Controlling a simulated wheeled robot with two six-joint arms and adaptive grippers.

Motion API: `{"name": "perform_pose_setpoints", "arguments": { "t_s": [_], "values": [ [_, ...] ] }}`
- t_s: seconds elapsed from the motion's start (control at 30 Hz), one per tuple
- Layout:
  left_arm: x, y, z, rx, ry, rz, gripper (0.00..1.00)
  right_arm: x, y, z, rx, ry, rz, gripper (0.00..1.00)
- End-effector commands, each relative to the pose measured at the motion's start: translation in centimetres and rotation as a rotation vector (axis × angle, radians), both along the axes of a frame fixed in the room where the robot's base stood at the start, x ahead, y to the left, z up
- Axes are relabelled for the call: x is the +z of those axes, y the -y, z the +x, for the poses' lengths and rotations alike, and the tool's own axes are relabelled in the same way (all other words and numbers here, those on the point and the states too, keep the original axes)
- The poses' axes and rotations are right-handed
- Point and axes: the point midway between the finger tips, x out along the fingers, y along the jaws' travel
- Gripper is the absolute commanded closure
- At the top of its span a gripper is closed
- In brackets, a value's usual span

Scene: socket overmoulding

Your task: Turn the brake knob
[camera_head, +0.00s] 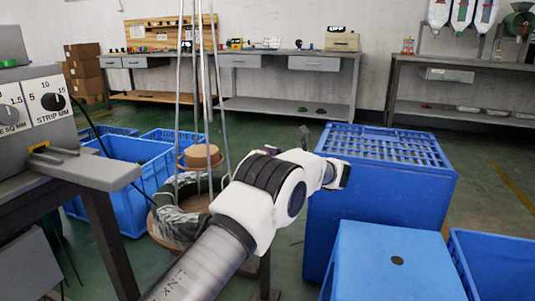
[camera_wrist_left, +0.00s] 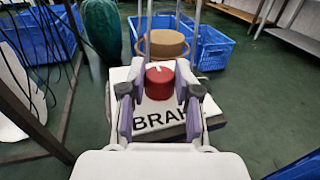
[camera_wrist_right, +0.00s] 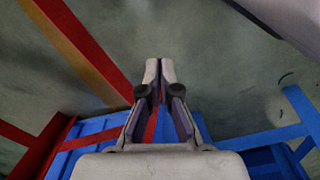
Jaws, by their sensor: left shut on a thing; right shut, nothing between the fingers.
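The brake knob (camera_wrist_left: 159,84) is a short red cylinder on a white panel (camera_wrist_left: 165,112) marked with large black letters, "BRAK" being readable. In the left wrist view my left gripper (camera_wrist_left: 158,88) has one purple-padded finger on each side of the knob and is shut on it. In the head view my left arm crosses the middle and hides the knob; the fingers there are mostly hidden too. My right gripper (camera_wrist_right: 160,68) is shut and empty in the right wrist view, above blue and red frame parts. It does not show in the head view.
A stand with upright metal rods (camera_head: 205,80) and coiled cable (camera_head: 178,208) is behind my left arm. A machine with dials (camera_head: 40,108) stands at the left. Blue crates (camera_head: 385,143) fill the right. Benches (camera_head: 290,105) line the back wall, with open green floor before them.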

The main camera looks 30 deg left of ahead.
Motion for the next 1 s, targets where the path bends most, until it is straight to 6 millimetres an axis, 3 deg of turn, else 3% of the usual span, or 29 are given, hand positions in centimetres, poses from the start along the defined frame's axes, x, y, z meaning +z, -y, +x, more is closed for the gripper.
{"name": "perform_pose_setpoints", "arguments": {
  "t_s": [0.53,0.57,0.6,0.63,1.0],
  "values": [
    [0.01,-0.04,0.04,0.030,-0.001,0.001,1.00,0.05,0.00,0.00,0.000,0.000,0.000,1.00],
    [0.02,-0.04,0.04,0.030,0.000,0.001,0.61,0.05,0.00,0.00,0.000,0.000,0.000,1.00],
    [0.02,-0.04,0.04,0.030,0.000,0.001,0.47,0.05,0.00,0.00,0.000,0.000,0.000,1.00],
    [0.02,-0.04,0.04,0.030,0.000,0.001,0.43,0.05,0.00,0.00,0.000,0.000,0.000,1.00],
    [0.04,0.67,0.06,0.028,0.000,0.002,0.43,0.06,0.00,0.00,0.000,0.000,0.000,1.00]
  ]
}}
